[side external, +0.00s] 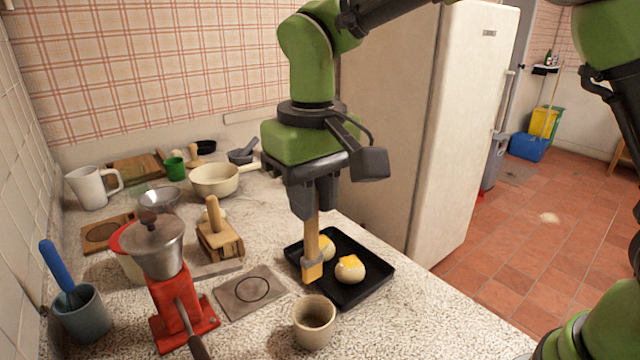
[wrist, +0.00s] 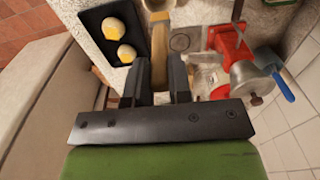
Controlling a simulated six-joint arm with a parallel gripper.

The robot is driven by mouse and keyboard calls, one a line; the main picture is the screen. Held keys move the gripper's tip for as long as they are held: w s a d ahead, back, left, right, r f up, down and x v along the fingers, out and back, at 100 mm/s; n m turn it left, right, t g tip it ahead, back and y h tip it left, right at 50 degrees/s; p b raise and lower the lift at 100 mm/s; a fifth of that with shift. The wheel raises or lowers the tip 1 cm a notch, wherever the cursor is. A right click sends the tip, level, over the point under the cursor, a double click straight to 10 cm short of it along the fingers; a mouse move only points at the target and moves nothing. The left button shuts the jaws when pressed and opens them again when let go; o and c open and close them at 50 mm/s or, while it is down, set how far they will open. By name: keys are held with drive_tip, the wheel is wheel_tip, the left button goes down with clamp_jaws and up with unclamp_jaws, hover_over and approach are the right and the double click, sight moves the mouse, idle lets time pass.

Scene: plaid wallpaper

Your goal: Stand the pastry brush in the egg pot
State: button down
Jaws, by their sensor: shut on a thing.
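My gripper (side external: 314,205) is shut on the wooden handle of the pastry brush (side external: 312,238). The brush hangs close to upright, with its grey ferrule and yellow-orange bristles pointing down. In the side view the bristles appear at the left part of the black tray; I cannot tell whether they touch it. The egg pot, a beige cup (side external: 314,324), stands on the counter nearer the side camera, apart from the brush.
The black tray (side external: 372,284) holds two yellow-topped buns (side external: 350,269). A red grinder (side external: 178,305), a square board (side external: 249,291) and a grey pot (side external: 82,318) with a blue-handled tool stand left of the egg pot. The counter's front right is clear.

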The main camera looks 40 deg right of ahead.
sight(313, 263)
drive_tip(key=shift+f, duration=5.05)
drive_tip(key=c, duration=1)
unclamp_jaws()
drive_tip(key=shift+o, duration=0.2)
drive_tip(key=shift+r, duration=0.1)
wheel_tip(313, 263, up, 10)
drive_tip(key=shift+s+f, duration=0.1)
drive_tip(key=shift+f, duration=0.1)
drive_tip(key=shift+r, duration=0.1)
